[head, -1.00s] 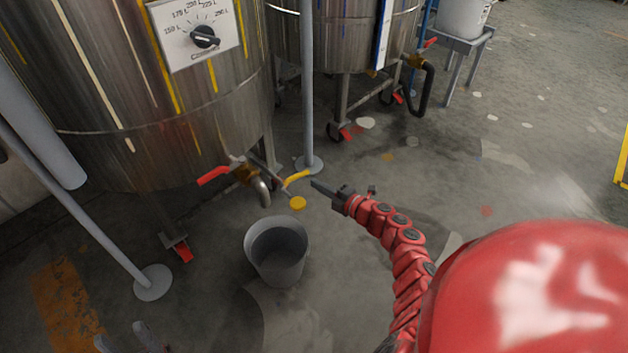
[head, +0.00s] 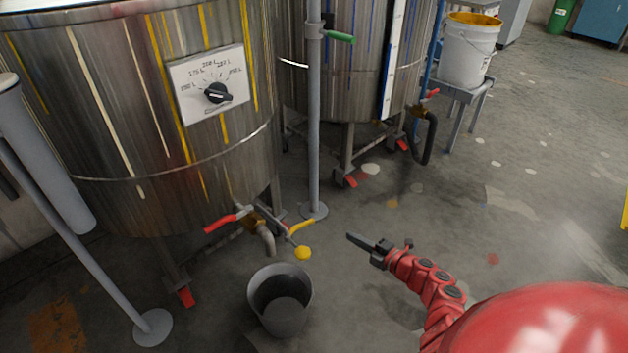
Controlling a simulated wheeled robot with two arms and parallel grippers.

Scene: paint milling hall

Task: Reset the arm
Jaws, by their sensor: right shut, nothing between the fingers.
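My right arm is red and segmented and comes in from the lower right in the head view. Its dark gripper (head: 362,243) is shut and empty, and it points left above the concrete floor. A grey bucket (head: 266,310) stands on the floor below and left of the gripper. My left gripper does not show now.
A steel tank (head: 110,120) with a dial plate (head: 211,84), a red-handled valve (head: 222,223) and an outlet pipe stands at left. A grey post (head: 313,130) rises near the gripper. A second tank (head: 350,60) and a white bucket (head: 468,55) on a stand are behind. Floor at right is open.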

